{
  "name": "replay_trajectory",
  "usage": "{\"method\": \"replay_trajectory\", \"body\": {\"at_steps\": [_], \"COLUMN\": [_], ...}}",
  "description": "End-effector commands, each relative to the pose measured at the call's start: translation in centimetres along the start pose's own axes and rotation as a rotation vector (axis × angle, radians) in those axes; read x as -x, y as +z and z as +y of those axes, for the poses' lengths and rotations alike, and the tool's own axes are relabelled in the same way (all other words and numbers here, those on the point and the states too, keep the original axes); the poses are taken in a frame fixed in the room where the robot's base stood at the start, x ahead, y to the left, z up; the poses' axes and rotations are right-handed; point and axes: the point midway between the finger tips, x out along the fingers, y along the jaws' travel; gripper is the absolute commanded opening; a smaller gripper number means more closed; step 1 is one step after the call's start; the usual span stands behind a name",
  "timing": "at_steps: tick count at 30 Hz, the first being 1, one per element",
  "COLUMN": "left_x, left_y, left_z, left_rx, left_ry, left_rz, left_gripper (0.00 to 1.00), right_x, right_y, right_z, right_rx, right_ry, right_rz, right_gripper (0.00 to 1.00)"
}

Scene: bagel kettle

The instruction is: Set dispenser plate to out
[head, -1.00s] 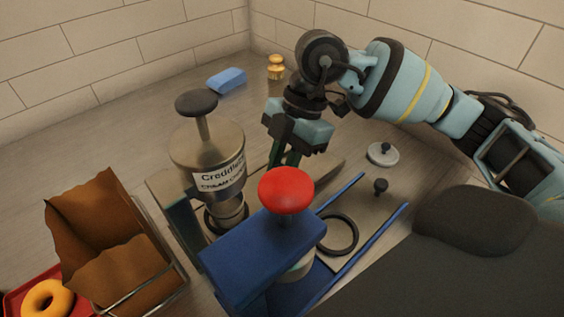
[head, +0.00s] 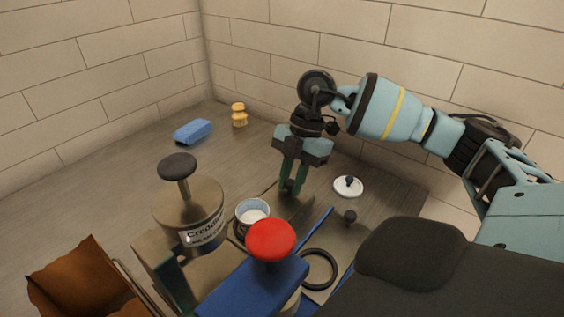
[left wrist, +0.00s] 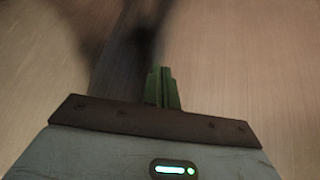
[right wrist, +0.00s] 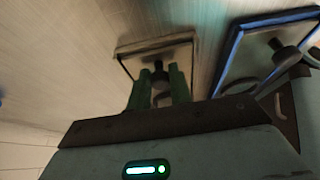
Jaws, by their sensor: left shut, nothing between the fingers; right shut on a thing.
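The cream cheese dispenser (head: 190,205) stands at centre left in the head view, with a dark round handle on top. A flat dispenser plate (head: 268,193) reaches out from under it toward the back right. A small cup (head: 252,216) with white contents shows beside the dispenser. My right gripper (head: 292,190) points down at the plate's outer end. In the right wrist view, its fingers (right wrist: 160,85) close around a dark knob on the plate (right wrist: 181,45). My left gripper (left wrist: 162,88) is shut and empty over a blurred surface, out of the head view.
A second dispenser with a red knob (head: 271,239), a blue body (head: 255,287) and a ringed plate (head: 319,268) stands in front. A white lid (head: 348,187) lies right of my gripper. A blue block (head: 193,131) and yellow shaker (head: 239,115) stand behind. A brown bag (head: 80,280) is front left.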

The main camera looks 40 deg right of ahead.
Motion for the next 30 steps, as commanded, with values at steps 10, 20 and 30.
{"method": "replay_trajectory", "body": {"at_steps": [10, 20, 30], "left_x": [0.1, 0.1, 0.3], "left_y": [-0.3, -0.4, -0.7], "left_z": [0.1, 0.2, 0.2], "left_rx": [0.003, 0.004, 0.003], "left_ry": [0.001, 0.002, 0.001], "left_rz": [0.005, 0.007, 0.011], "left_gripper": [0.00, 0.00, 0.00], "right_x": [0.3, 0.5, 5.3], "right_y": [0.2, 0.1, 0.1], "right_z": [0.1, 0.1, 0.1], "right_rx": [-0.006, -0.005, -0.006], "right_ry": [0.007, 0.005, 0.008], "right_rz": [-0.006, -0.004, -0.005], "right_gripper": [0.41, 0.42, 0.42]}}
